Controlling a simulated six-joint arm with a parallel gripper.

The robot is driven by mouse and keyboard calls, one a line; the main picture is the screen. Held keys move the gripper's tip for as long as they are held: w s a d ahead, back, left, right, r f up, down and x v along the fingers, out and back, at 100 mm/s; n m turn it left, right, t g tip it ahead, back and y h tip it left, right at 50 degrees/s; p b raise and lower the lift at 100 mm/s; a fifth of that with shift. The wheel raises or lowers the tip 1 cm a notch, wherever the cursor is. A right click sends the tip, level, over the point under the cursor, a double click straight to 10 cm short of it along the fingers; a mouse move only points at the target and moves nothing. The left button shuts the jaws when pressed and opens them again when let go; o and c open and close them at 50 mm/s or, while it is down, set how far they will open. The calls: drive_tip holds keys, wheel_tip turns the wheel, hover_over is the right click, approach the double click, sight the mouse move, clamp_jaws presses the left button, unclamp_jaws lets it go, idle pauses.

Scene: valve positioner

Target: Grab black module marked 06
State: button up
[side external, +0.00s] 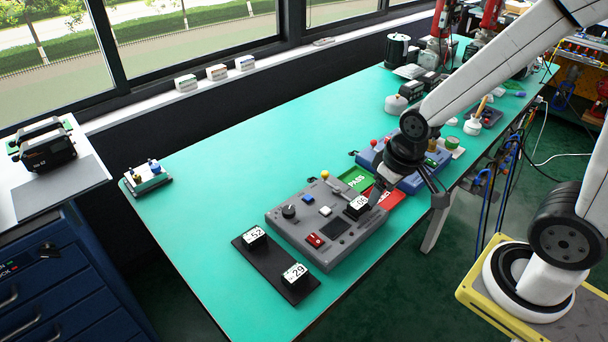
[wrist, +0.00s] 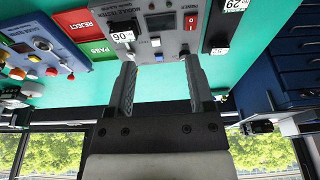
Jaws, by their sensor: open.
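The black module marked 06 (side external: 358,207) sits on the right part of the grey module tester (side external: 290,228), with its white label facing up. It also shows upside down near the top of the wrist view (wrist: 122,36), above and slightly left of the left fingertip. My gripper (side external: 378,194) is beside the module in the side view, close to the tester's right end. In the wrist view my gripper (wrist: 159,64) is open, with nothing between its fingers. The module is outside the gap between them. Contact with the tester cannot be told.
A green PASS area (side external: 356,180) and red REJECT area (side external: 392,198) lie beyond the tester. A blue device (side external: 414,182) stands behind them.

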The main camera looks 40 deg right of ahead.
drive_tip(key=o, duration=0.4)
drive_tip(key=shift+c, duration=0.2)
drive_tip(key=n+g+h, duration=0.3)
drive_tip(key=n+h, duration=1)
drive_tip(key=n, duration=0.4)
approach(351, 209)
drive_tip(key=shift+s+d+f, duration=0.1)
drive_tip(key=shift+s+d, duration=0.15)
drive_tip(key=shift+d, duration=0.35)
drive_tip(key=shift+s+d+f, duration=0.1)
drive_tip(key=shift+s+d, duration=0.15)
drive_tip(key=shift+d, duration=0.4)
drive_tip(key=shift+w+a+f+n+h, duration=0.2)
drive_tip(key=shift+w+f+n+h, duration=0.1)
drive_tip(key=shift+w+f+n, duration=0.15)
drive_tip(key=shift+d, duration=0.1)
drive_tip(key=shift+x, duration=1.2)
